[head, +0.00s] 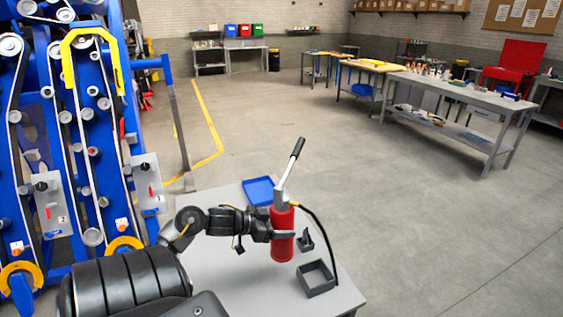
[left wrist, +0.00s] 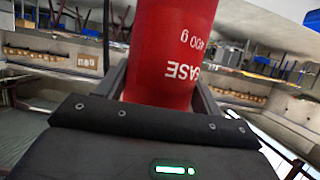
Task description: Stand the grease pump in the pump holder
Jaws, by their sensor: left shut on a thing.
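The grease pump (head: 282,220) is a red cylinder with a grey head, a black-gripped lever pointing up and a black hose. My left gripper (head: 284,236) is shut around its red body and holds it roughly upright over the grey table (head: 222,262). In the left wrist view the red barrel (left wrist: 170,55) fills the space between the fingers, its printing upside down. A dark, square, open-topped box (head: 317,279), which looks like the pump holder, stands on the table to the right of and nearer than the pump. Its inside looks empty. My right gripper is not in view.
A blue tray (head: 259,190) lies at the table's back, behind the pump. A small dark bracket (head: 305,241) stands just right of the pump. The blue harvester chassis (head: 75,130) rises at the left. Workbenches (head: 460,98) stand far off across open floor.

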